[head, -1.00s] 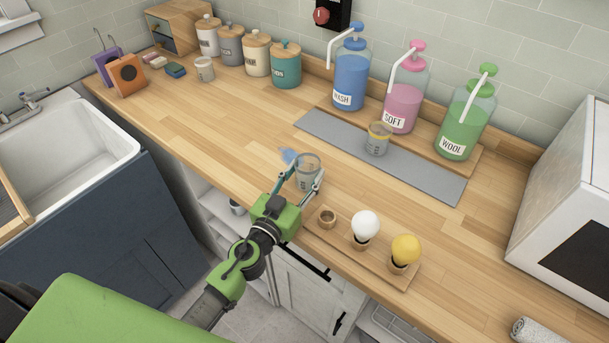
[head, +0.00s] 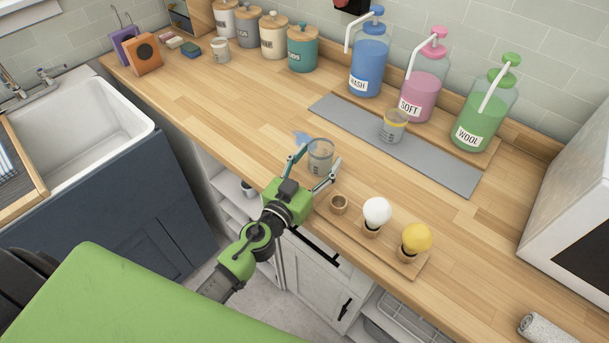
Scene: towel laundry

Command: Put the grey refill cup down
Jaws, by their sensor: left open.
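The grey refill cup (head: 320,155), a clear cup with a grey rim, stands upright on the wooden counter near its front edge. My left gripper (head: 316,163) is open, with one finger at each side of the cup's near part. A small gap shows between the right finger and the cup; whether the left finger touches it is hard to tell. My right gripper is not in view.
A wooden holder (head: 408,268) with a white ball and a yellow ball is to the right.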

